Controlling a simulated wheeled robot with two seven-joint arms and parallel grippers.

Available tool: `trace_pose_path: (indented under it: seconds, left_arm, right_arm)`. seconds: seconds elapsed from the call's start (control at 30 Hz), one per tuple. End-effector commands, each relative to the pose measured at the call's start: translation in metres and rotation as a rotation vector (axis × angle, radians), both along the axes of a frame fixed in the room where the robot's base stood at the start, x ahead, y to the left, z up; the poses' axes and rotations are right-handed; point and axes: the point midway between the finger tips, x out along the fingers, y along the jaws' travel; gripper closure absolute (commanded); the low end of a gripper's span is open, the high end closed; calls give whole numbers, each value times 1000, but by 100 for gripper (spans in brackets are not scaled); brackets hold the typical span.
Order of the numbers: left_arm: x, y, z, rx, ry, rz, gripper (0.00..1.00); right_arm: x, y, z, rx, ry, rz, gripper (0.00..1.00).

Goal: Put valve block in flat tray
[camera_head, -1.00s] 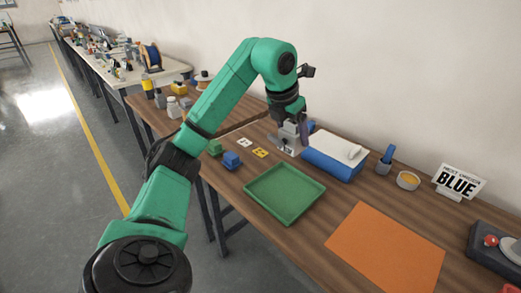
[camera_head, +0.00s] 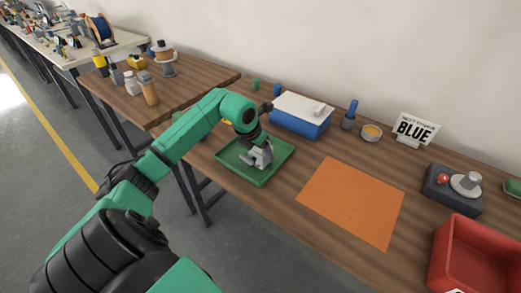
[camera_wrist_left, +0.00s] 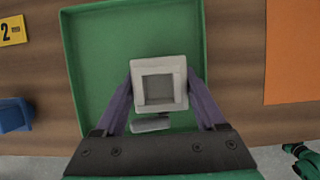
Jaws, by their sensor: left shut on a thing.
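The valve block (camera_head: 264,157) is light grey, with a square opening in its top in the left wrist view (camera_wrist_left: 180,66). My left gripper (camera_head: 256,150) is shut on it, with a purple finger on each side in the left wrist view (camera_wrist_left: 159,92). A small grey piece shows just below the block there; I cannot tell if it is part of it. The flat tray (camera_head: 230,170) is green with a low rim, and it also shows in the left wrist view (camera_wrist_left: 95,70). The block is over the inside of the tray; whether it touches the floor is unclear.
An orange mat (camera_head: 352,203) lies right of the tray. A blue box with a white top (camera_head: 300,122) stands behind it. A red bin (camera_head: 475,255) is at lower right. A blue block (camera_wrist_left: 14,116) and a yellow card (camera_wrist_left: 12,31) lie left of the tray.

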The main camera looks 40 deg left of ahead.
Motion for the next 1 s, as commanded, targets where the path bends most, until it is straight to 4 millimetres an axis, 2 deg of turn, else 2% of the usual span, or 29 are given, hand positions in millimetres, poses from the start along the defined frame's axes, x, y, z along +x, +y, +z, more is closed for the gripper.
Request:
trace_pose_path:
  seconds: [0.13, 0.17, 0.2, 0.23, 0.43, 0.5, 0.57, 0.67, 0.9, 1.0]
  left_arm:
    - [0, 0, -3, 0, -1, 0, 100]
    - [0, 0, -4, 0, 1, 0, 24]
    - [0, 0, -3, 0, 1, 0, 9]
    - [0, 0, -3, 0, 1, 0, 0]
    - [0, 0, -2, 0, 2, 0, 0]
    - [0, 0, 2, -1, 1, 0, 0]
    - [-2, 1, 6, 2, 0, 1, 0]
    - [-10, 1, 23, 5, -1, 0, 0]
    - [-35, 0, 84, 6, -1, 1, 0]
    - [-42, 0, 102, 2, -1, 0, 0]
  right_arm:
    - [-1, -2, -4, -3, 1, 1, 100]
    - [-1, -3, -4, -4, 1, 1, 100]
    - [-1, -4, -2, -5, 1, 1, 100]
    - [-1, -4, -2, -5, 1, 1, 100]
    - [-1, -8, -2, -11, 2, 0, 100]
    - [-1, -8, 3, -12, 2, 0, 100]
    - [-1, -8, -1, -12, 2, 0, 100]
    - [-1, -8, -6, -12, 2, -1, 100]
    - [-1, -8, -18, -12, 2, -1, 100]
    - [-1, -8, -19, -12, 2, -1, 100]
